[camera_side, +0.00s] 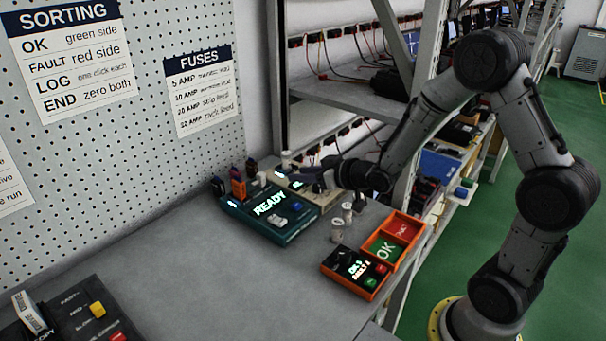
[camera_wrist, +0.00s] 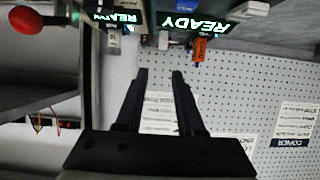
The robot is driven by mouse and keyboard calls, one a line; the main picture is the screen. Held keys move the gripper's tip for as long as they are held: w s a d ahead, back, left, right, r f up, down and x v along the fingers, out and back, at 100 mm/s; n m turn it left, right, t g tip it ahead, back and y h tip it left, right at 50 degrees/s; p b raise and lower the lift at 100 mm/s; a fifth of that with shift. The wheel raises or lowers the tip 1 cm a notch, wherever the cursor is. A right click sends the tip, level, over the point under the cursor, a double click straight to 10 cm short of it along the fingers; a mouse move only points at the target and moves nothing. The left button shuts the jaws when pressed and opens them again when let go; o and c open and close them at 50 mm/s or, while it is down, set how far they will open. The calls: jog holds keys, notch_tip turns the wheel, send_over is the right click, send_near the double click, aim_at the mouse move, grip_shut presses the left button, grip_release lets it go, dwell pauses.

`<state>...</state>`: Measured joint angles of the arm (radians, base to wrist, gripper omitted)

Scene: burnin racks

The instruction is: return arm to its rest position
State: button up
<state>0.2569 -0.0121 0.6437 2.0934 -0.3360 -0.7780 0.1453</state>
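My arm reaches in from the right in the side view, bent at its joints. My gripper (camera_side: 308,176) is above the back of the bench, near the teal device (camera_side: 262,228) with the lit READY display. In the wrist view my gripper (camera_wrist: 160,72) shows two dark fingers apart, with nothing between them. In the side view the fingers are small and hard to make out.
An orange tray (camera_side: 411,219) with green OK and red sections stands at the bench's right edge, beside an orange counter box (camera_side: 355,272). Small pale cylinders (camera_side: 337,230) stand nearby. A pegboard (camera_side: 150,130) backs the bench; a rack post (camera_side: 412,120) stands beside my arm.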

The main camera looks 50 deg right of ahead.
jog(key=s+a+r+t, duration=0.1)
jog(key=s+a+r, duration=0.25)
jog(key=r, duration=0.55)
jog(key=s+a+r, duration=0.2)
jog(key=s+r, duration=0.2)
jog(key=r, duration=0.6)
jog(key=s+f+g, duration=0.4)
jog(key=s+f, duration=0.1)
jog(key=s, duration=0.6)
jog(key=s+a+f+g, duration=0.1)
jog(key=s+f+g, duration=0.3)
jog(key=s, duration=0.8)
jog(key=shift+a+f+g, duration=0.25)
jog(key=shift+f+g, duration=0.1)
jog(key=shift+g, duration=0.15)
